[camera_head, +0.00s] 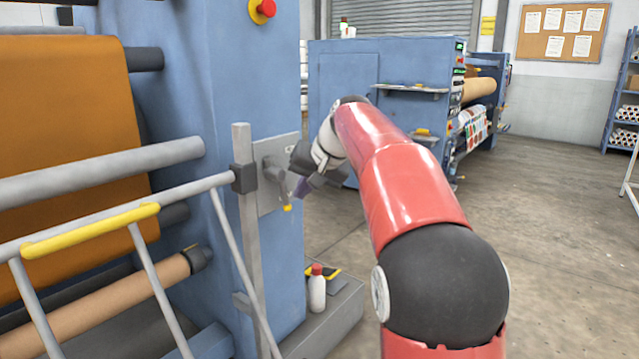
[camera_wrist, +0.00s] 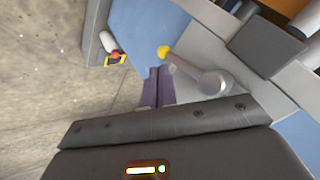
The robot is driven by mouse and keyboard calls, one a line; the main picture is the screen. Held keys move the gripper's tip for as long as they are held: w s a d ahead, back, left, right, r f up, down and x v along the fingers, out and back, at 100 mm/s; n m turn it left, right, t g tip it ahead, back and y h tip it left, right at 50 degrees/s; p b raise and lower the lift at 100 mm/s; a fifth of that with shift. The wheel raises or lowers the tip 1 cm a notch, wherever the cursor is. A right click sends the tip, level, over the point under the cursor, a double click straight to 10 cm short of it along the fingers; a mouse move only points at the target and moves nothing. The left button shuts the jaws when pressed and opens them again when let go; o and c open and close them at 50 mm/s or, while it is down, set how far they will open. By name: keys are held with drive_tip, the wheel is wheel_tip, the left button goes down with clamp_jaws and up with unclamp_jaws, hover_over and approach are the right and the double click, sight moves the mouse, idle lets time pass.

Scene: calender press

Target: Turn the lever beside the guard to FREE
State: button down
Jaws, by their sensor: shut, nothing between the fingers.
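The lever (camera_head: 276,182) is a grey arm with a yellow tip, mounted on a grey plate (camera_head: 268,210) on the blue machine, beside the guard's post. In the head view it hangs downward, tip low. The wrist view shows the lever (camera_wrist: 190,68) with its yellow knob and round grey hub. The guard (camera_head: 90,222) is a grey tube frame with a yellow grip bar. My gripper (camera_head: 301,189) is shut and empty, close to the lever at its right. In the wrist view its purple fingers (camera_wrist: 157,86) lie beside the lever; I cannot tell whether they touch. No FREE marking is readable.
A white bottle with a red cap (camera_head: 317,288) stands on the grey ledge (camera_head: 345,310) below the plate. A red stop button (camera_head: 262,10) is higher on the blue machine. The floor to the right is clear.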

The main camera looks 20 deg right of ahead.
drive_tip(key=shift+w+a+f, duration=0.1)
drive_tip(key=shift+w+a, duration=0.1)
drive_tip(key=shift+a, duration=0.3)
drive_tip(key=shift+p, duration=0.3)
drive_tip(key=p, duration=0.1)
drive_tip(key=g+y+p, duration=0.1)
drive_tip(key=m+y+p, duration=0.1)
drive_tip(key=shift+s+a+f+p, duration=0.2)
drive_tip(key=shift+s+a+p, duration=0.05)
drive_tip(key=shift+a+p, duration=0.1)
